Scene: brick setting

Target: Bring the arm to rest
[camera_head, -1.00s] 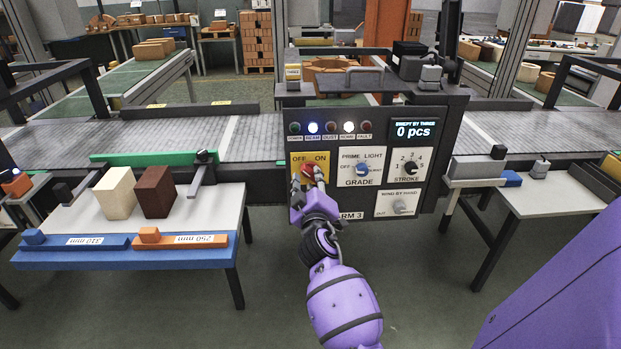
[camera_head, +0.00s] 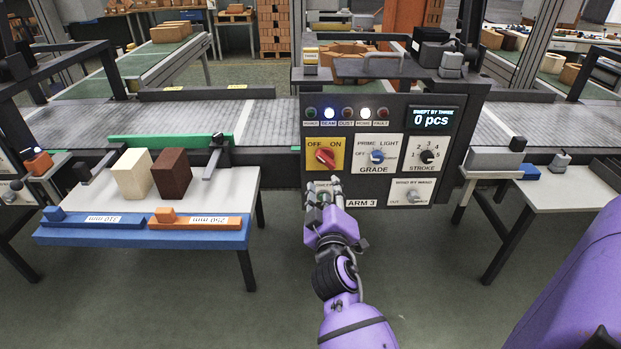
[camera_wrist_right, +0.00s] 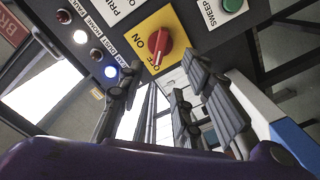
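My right gripper (camera_head: 324,188) is in front of the lower left of the dark control panel (camera_head: 388,111). Its fingers are apart and appear empty, as the right wrist view (camera_wrist_right: 158,95) also shows. The red OFF/ON knob (camera_head: 325,156) on its yellow plate is just above the fingertips, with a visible gap. The knob shows in the wrist view (camera_wrist_right: 158,49) too, beside a green button (camera_wrist_right: 232,4) labelled SWEEP. In the head view the fingers partly cover that button's area. My left gripper is not in view.
The panel's display (camera_head: 433,118) reads 0 pcs; a blue and a white lamp are lit. A conveyor (camera_head: 80,118) runs behind. The left table (camera_head: 216,190) holds a cream block (camera_head: 132,175) and a brown block (camera_head: 172,173). A white table (camera_head: 577,190) stands right. Floor below the panel is clear.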

